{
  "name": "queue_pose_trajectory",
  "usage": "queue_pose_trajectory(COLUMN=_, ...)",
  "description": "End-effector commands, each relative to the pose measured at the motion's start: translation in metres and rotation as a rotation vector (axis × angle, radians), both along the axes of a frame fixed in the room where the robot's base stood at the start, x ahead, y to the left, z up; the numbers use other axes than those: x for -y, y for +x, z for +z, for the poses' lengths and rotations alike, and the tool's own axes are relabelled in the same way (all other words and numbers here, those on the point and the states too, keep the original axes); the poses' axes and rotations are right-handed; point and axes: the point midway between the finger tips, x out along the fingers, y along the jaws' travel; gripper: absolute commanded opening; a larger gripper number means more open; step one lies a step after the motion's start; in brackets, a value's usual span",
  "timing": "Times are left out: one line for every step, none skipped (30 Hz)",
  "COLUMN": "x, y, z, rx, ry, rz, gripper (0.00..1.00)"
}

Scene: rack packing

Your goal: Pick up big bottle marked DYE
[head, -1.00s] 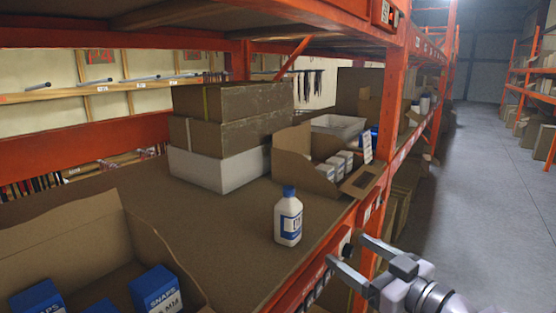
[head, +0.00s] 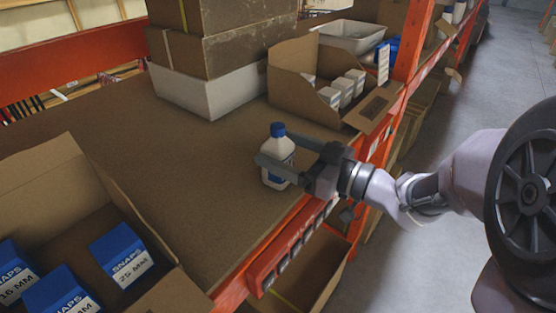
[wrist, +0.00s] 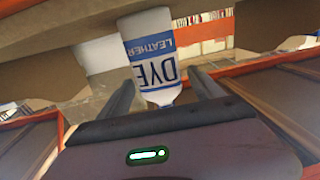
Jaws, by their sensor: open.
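The big bottle (head: 277,150) is white with a blue cap and stands upright on the brown shelf board. Its label is partly hidden behind my gripper in the head view. In the wrist view the bottle (wrist: 153,55) appears upside down, with DYE and LEATHER on its white and blue label. My gripper (head: 283,166) is open, with its fingers reaching in from the right at the bottle's sides. In the wrist view the fingers (wrist: 163,88) lie left and right of the bottle, with a visible gap on the right. I cannot tell whether either finger touches it.
An open carton (head: 85,220) with blue SNAPS boxes (head: 120,254) stands at the front left. Another carton (head: 295,70) with white containers stands behind the bottle. Stacked boxes (head: 235,60) stand farther back. An orange shelf beam (head: 262,262) runs along the front edge.

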Motion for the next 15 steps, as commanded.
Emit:
queue_pose_trajectory(x=-0.011, y=0.003, z=-0.003, rx=-0.002, ry=0.0, rz=0.006, gripper=0.76)
queue_pose_trajectory(x=-0.017, y=0.006, z=-0.004, rx=-0.002, ry=0.001, rz=0.006, gripper=0.76)
queue_pose_trajectory(x=-0.024, y=0.01, z=-0.004, rx=-0.001, ry=0.0, rz=0.006, gripper=0.76)
queue_pose_trajectory(x=-0.027, y=0.013, z=-0.003, rx=0.0, ry=0.0, rz=0.005, gripper=0.76)
queue_pose_trajectory(x=-0.031, y=0.016, z=-0.003, rx=0.0, ry=0.0, rz=0.004, gripper=0.76)
queue_pose_trajectory(x=-0.033, y=0.018, z=-0.003, rx=-0.001, ry=0.001, rz=0.002, gripper=0.76)
queue_pose_trajectory(x=-0.035, y=0.019, z=-0.003, rx=-0.001, ry=0.001, rz=0.002, gripper=0.76)
queue_pose_trajectory(x=-0.036, y=0.019, z=-0.003, rx=-0.001, ry=0.0, rz=0.002, gripper=0.76)
queue_pose_trajectory(x=-0.036, y=0.02, z=-0.003, rx=-0.001, ry=0.0, rz=0.001, gripper=0.76)
queue_pose_trajectory(x=-0.036, y=0.02, z=-0.003, rx=-0.001, ry=0.0, rz=0.001, gripper=0.76)
queue_pose_trajectory(x=-0.035, y=0.02, z=-0.003, rx=-0.001, ry=0.0, rz=0.0, gripper=0.76)
queue_pose_trajectory(x=-0.035, y=0.02, z=-0.003, rx=-0.001, ry=0.0, rz=0.0, gripper=0.76)
queue_pose_trajectory(x=-0.035, y=0.02, z=-0.003, rx=-0.001, ry=0.0, rz=0.0, gripper=0.76)
queue_pose_trajectory(x=-0.035, y=0.02, z=-0.003, rx=-0.001, ry=0.0, rz=0.0, gripper=0.7)
queue_pose_trajectory(x=-0.035, y=0.02, z=-0.003, rx=-0.001, ry=0.001, rz=0.0, gripper=0.62)
